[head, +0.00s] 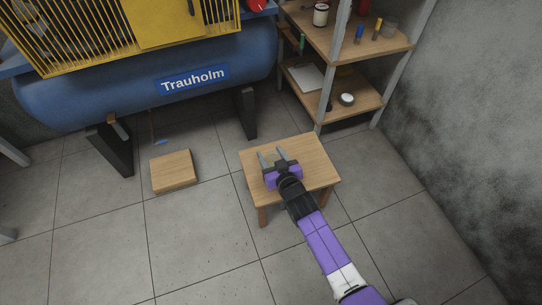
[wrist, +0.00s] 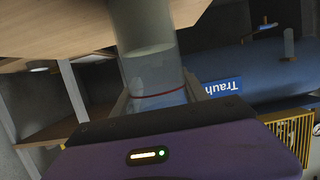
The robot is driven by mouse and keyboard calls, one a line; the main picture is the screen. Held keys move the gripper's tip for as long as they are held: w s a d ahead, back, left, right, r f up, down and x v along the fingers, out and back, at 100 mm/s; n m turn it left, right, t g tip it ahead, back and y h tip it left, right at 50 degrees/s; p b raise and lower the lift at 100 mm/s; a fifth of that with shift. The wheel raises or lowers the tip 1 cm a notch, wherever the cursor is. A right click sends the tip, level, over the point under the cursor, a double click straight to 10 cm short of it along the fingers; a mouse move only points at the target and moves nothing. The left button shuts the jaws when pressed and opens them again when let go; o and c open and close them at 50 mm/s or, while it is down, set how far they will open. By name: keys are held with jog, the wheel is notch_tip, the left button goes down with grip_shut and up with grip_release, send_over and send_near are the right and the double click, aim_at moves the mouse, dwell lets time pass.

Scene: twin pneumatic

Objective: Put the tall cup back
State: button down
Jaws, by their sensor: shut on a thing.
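The tall cup (wrist: 155,78) is a see-through grey cylinder with a thin red ring, seen close up in the wrist view. My gripper (wrist: 157,98) is shut on it, one finger on each side near the red ring. In the head view my gripper (head: 273,157) is over the small wooden table (head: 318,170); the cup cannot be made out clearly there. The wooden surface (wrist: 65,25) fills the top of the wrist view behind the cup. I cannot tell whether the cup touches the tabletop.
A shelf unit (head: 338,45) with jars, bottles and a paper stands behind the table. A blue compressor tank (head: 130,92) with a yellow guard is at the back left. A low wooden box (head: 173,172) sits on the floor. The floor at front left is clear.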

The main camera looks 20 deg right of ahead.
jog(key=shift+f, duration=0.2)
jog(key=c, duration=0.6)
grip_release()
jog(key=shift+r, duration=0.15)
jog(key=v, duration=1.2)
jog(key=shift+r+p, duration=0.1)
jog(key=shift+p, duration=0.25)
